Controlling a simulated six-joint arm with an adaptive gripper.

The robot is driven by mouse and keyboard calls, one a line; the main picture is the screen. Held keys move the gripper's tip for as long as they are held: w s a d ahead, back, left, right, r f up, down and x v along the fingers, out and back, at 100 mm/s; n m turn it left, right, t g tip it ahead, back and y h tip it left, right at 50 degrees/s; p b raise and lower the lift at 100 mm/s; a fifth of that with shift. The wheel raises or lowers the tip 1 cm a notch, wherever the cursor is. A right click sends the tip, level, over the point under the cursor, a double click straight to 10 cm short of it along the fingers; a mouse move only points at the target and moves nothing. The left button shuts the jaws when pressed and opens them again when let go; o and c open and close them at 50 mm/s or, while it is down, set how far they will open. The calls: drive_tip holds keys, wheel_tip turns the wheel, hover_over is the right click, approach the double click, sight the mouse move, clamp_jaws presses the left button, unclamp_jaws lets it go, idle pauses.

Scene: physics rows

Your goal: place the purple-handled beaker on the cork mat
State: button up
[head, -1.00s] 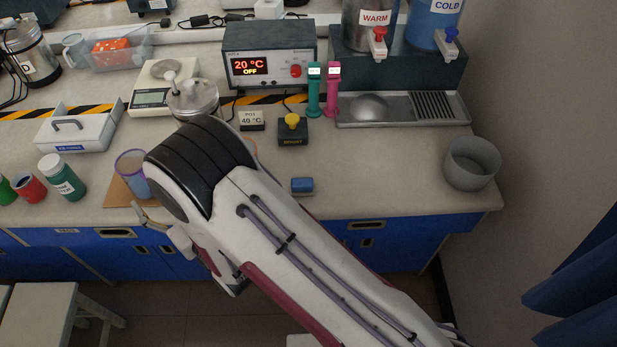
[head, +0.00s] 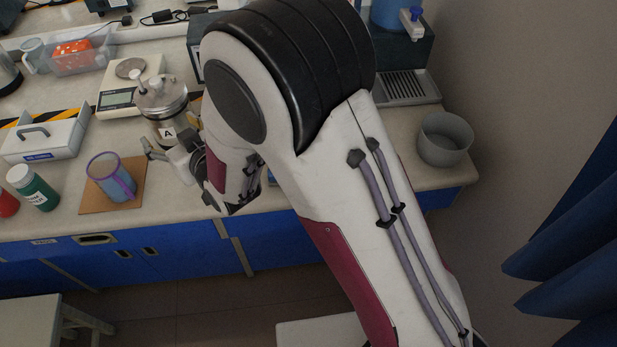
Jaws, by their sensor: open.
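The beaker (head: 104,181) is a bluish-grey translucent cup with a purple rim and purple handle. It stands upright on the brown cork mat (head: 90,204) at the front left of the bench, its handle facing the front right. My gripper (head: 155,150) is to the right of the beaker and apart from it, in front of the metal vessel marked A. It is open, and no object shows between its fingers. Part of my gripper is hidden behind my wrist.
Left of the mat stand a green-bodied jar (head: 36,190) and a red jar (head: 6,203). A white tray with a handle (head: 45,140) is behind them. The metal vessel (head: 163,104) stands close behind my gripper. A grey bowl (head: 444,140) is at the right end.

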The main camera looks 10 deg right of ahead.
drive_tip(key=s+d+r+m+g+h, duration=0.15)
drive_tip(key=d+r, duration=0.25)
drive_tip(key=d, duration=0.4)
drive_tip(key=s+d+r+m+h, duration=0.1)
drive_tip(key=s+d+r+h, duration=0.15)
drive_tip(key=d, duration=0.45)
drive_tip(key=s+d+r+m+g+h, duration=0.15)
drive_tip(key=d+r, duration=0.25)
drive_tip(key=d, duration=0.4)
drive_tip(key=s+d+m+g+h, duration=0.1)
drive_tip(key=s+d, duration=0.4)
drive_tip(key=s, duration=0.3)
drive_tip(key=s+d+r+g, duration=0.1)
drive_tip(key=s+d, duration=0.4)
drive_tip(key=s, duration=0.3)
drive_tip(key=s+d+m+g+h, duration=0.1)
drive_tip(key=s+d, duration=0.4)
drive_tip(key=s, duration=0.3)
drive_tip(key=shift+r+m+g+h, duration=0.25)
drive_tip(key=shift+m+g+h, duration=0.05)
drive_tip(key=shift+h, duration=0.05)
